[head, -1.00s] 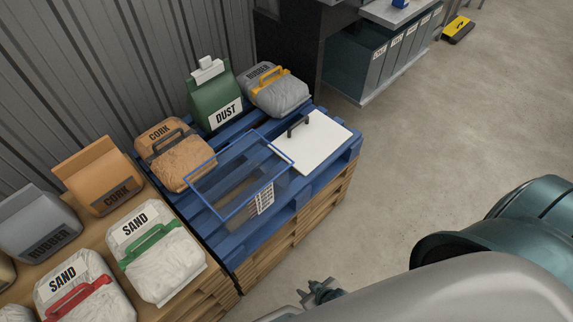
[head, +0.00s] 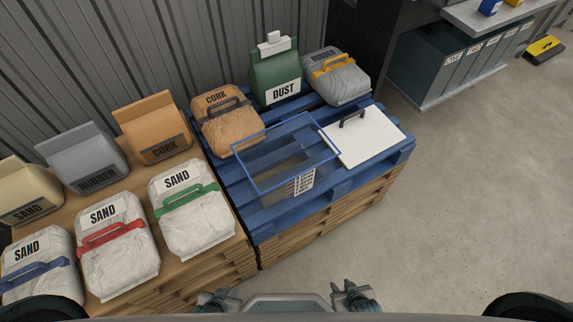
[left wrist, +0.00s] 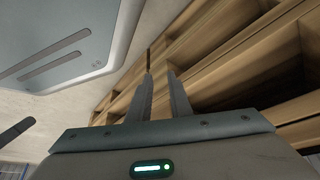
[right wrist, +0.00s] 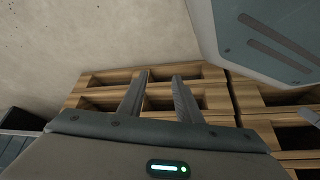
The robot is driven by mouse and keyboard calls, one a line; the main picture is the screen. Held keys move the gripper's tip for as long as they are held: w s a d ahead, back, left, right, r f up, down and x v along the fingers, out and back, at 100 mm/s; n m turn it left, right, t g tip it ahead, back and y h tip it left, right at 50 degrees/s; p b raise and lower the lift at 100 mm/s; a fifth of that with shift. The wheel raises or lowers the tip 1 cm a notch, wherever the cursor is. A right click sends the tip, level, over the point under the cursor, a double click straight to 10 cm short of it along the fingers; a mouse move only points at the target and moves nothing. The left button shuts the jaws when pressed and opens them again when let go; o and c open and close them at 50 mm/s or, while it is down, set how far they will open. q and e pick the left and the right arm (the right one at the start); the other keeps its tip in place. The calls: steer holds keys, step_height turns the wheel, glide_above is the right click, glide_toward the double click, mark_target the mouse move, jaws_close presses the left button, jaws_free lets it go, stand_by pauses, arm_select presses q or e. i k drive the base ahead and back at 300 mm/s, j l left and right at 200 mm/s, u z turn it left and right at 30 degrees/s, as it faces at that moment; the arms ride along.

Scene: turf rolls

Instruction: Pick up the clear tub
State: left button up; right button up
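The clear tub (head: 318,166) is a see-through box with a blue rim and a white printed label on its front. It sits on the blue pallet (head: 268,229), and pallet slats show through it. My left gripper (head: 214,294) is low at the bottom of the head view, in front of the wooden pallets. In the left wrist view its fingers (left wrist: 161,75) are apart with nothing between them. My right gripper (head: 350,287) is also low, in front of the pallet stack and away from the tub. Its fingers (right wrist: 160,76) are apart and empty.
A white panel with a dark handle (head: 368,138) lies right of the tub. Behind are a cork bag (head: 228,128), a green dust bag (head: 276,77) and a grey rubber bag (head: 337,80). Several sand bags (head: 187,215) stand left.

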mark_target(281, 162)
steer(key=l+u, duration=0.25)
steer(key=l, duration=0.5)
steer(key=k+l+u, duration=0.2)
steer(key=l, duration=0.55)
steer(key=i, duration=0.1)
